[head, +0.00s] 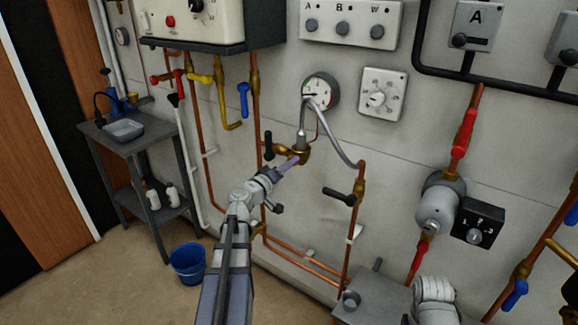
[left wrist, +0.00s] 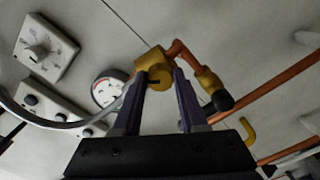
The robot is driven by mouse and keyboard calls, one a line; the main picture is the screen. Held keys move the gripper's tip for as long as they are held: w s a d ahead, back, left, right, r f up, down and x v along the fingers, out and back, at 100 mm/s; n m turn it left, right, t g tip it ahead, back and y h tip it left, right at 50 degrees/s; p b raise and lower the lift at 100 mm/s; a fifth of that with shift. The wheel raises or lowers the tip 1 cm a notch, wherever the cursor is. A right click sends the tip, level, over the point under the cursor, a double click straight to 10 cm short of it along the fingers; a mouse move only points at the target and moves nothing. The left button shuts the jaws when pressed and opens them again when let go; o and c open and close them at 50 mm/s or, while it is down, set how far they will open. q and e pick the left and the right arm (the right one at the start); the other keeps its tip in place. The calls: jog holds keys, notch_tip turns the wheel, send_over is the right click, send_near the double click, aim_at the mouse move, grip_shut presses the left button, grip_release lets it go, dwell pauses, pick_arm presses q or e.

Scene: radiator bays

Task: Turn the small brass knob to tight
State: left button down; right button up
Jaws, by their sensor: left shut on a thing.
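The small brass knob (left wrist: 161,78) sits on a brass valve body below the grey braided hose. In the left wrist view it is between the two fingers of my left gripper (left wrist: 160,95), which is shut on it. A short dark mark shows on the knob's face. In the head view my left gripper (head: 288,165) reaches up to the brass fitting (head: 303,154), and its fingers hide most of the knob. I cannot read a tight mark. My right gripper is not in view.
A round gauge (head: 320,92) hangs above the fitting, with a dial plate (head: 383,95) to its right. Black-handled levers (head: 338,194) and copper pipes stand close by. A blue bucket (head: 188,263) is on the floor, beside a grey side table (head: 130,138).

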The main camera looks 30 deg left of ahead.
pick_arm(q)
jog(key=shift+f+m, duration=0.1)
jog(key=shift+m, duration=5)
jog(key=shift+a, duration=0.1)
jog(key=shift+c, duration=2.4)
grip_release()
jog(key=s, duration=0.8)
jog(key=shift+a, duration=0.3)
jog(key=shift+w, duration=0.1)
